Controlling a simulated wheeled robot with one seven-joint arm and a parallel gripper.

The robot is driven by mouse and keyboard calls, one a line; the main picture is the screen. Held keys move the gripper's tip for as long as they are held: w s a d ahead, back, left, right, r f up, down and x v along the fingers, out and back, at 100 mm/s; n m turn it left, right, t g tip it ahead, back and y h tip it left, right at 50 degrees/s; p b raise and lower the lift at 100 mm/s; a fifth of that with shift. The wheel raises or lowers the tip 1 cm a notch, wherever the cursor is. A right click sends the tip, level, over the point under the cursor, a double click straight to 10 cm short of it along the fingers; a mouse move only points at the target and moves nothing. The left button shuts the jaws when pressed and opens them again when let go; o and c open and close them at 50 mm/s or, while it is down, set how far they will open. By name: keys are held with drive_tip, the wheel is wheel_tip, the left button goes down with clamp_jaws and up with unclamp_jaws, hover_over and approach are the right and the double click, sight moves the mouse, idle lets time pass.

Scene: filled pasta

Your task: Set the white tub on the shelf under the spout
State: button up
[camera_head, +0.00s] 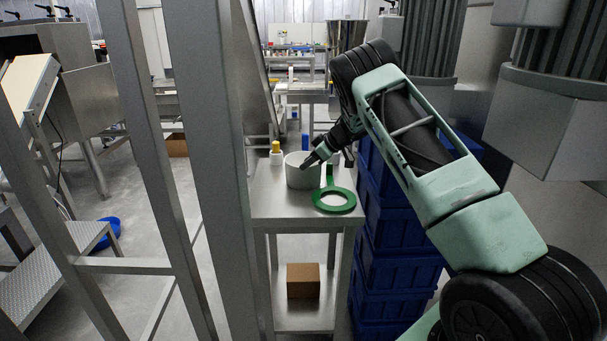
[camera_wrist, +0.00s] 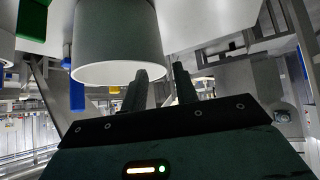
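The white tub (camera_head: 298,178) stands upright on the steel table (camera_head: 270,207) in the head view. In the wrist view the tub (camera_wrist: 112,38) appears upside down, with its rim toward my gripper. My gripper (camera_head: 306,166) reaches down to the tub's right side at rim height. In the wrist view my gripper (camera_wrist: 160,78) is open, with a gap between its fingers. One finger overlaps the tub's edge in the picture; I cannot tell whether they touch. I cannot clearly make out the spout or the shelf under it.
A green ring with a handle (camera_head: 317,202) lies right of the tub. A yellow-capped white bottle (camera_head: 276,158) stands at its left. Blue crates (camera_head: 395,225) are stacked right of the table. A cardboard box (camera_head: 303,281) sits on the lower shelf. Steel posts (camera_head: 205,130) stand at left.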

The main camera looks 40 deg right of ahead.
sight(297, 168)
drive_tip(key=shift+p+x, duration=0.4)
drive_tip(key=shift+x, duration=2.65)
clamp_jaws()
